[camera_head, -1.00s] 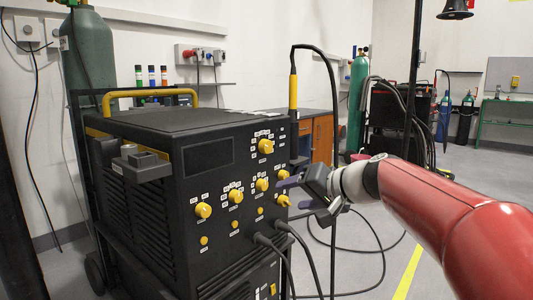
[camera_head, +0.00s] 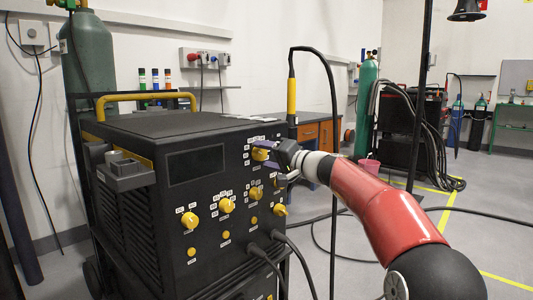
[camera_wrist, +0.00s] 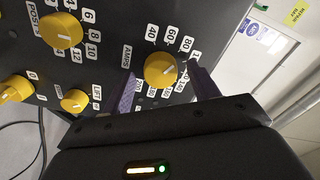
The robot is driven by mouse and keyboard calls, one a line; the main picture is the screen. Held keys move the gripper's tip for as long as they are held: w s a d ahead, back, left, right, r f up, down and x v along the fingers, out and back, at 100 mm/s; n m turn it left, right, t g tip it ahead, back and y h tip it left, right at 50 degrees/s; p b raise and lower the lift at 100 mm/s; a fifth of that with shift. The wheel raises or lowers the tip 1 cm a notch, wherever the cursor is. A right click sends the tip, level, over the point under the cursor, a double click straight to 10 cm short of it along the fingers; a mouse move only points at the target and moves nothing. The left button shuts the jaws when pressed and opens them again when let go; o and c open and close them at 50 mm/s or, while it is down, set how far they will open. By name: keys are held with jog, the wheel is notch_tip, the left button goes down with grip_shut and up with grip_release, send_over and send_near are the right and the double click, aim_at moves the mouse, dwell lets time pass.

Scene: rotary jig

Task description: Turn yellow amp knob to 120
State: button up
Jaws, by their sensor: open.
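The yellow amp knob (camera_wrist: 160,70) is on the black machine's front panel, with an "AMPS" label and numbers around it. A pale mark shows on its right part in the wrist view, but I cannot read its exact setting. Some numbers are hidden by the right finger. In the head view the knob (camera_head: 260,154) is at the panel's upper right, partly covered by the fingers. My gripper (camera_wrist: 165,75) is open, its two purple fingers on either side of the knob. I cannot tell whether they touch it. It also shows in the head view (camera_head: 270,152).
Other yellow knobs, including the POS knob (camera_wrist: 62,31) and a small one (camera_wrist: 74,100), are nearby on the panel. Cables (camera_head: 290,247) plug in below. An upright torch with a yellow handle (camera_head: 292,95) stands behind the panel's right edge.

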jog(key=shift+w+a, duration=0.15)
jog(key=shift+c, duration=0.4)
jog(key=c, duration=0.9)
jog(key=shift+m, duration=0.4)
jog(key=m+p, duration=0.1)
jog(key=m, duration=0.4)
jog(key=m+p, duration=0.1)
jog(key=m, duration=0.4)
jog(key=shift+m+p, duration=0.4)
